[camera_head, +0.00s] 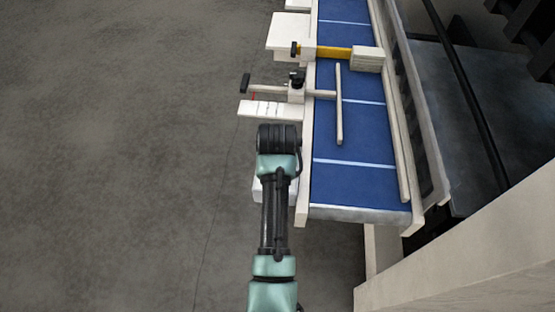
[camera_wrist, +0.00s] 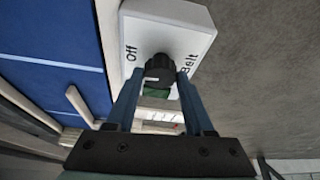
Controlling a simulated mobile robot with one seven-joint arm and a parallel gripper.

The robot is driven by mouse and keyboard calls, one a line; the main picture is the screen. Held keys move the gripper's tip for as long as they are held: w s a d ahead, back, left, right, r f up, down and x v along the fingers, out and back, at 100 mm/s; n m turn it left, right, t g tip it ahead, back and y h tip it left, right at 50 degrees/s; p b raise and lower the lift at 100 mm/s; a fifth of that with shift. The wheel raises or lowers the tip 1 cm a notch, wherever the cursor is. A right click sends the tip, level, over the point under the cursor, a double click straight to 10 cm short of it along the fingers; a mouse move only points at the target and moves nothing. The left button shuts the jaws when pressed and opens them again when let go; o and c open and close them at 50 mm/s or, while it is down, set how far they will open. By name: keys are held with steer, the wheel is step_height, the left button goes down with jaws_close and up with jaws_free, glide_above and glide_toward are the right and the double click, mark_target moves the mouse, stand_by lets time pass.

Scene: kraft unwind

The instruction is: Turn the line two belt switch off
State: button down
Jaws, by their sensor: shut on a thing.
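The belt switch is a black round knob (camera_wrist: 160,66) on a white panel (camera_wrist: 190,32) in the wrist view. The words "Off" and "Belt" are printed on the panel, on either side of the knob. My gripper (camera_wrist: 159,77) is shut on the knob, with one finger on each side. A dark green part shows just below the knob, between the fingers. I cannot tell which way the knob points. In the head view, part of a white box (camera_head: 259,190) shows at the conveyor's near left side; my arm hides the knob and my gripper there.
The blue conveyor belt (camera_head: 352,183) runs away from me, right of my arm. A guide bar (camera_head: 339,105), a yellow arm (camera_head: 333,53) and a marked white plate (camera_head: 268,110) lie beyond. Grey floor at left is open. A beige beam (camera_head: 470,255) stands at lower right.

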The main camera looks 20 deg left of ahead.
steer(key=shift+r+m, duration=0.1)
steer(key=shift+m, duration=0.5)
steer(key=shift+h, duration=0.3)
steer(key=shift+c, duration=1.4)
jaws_free()
steer(key=b+v, duration=0.2)
steer(key=v, duration=1.1)
steer(key=shift+s, duration=0.25)
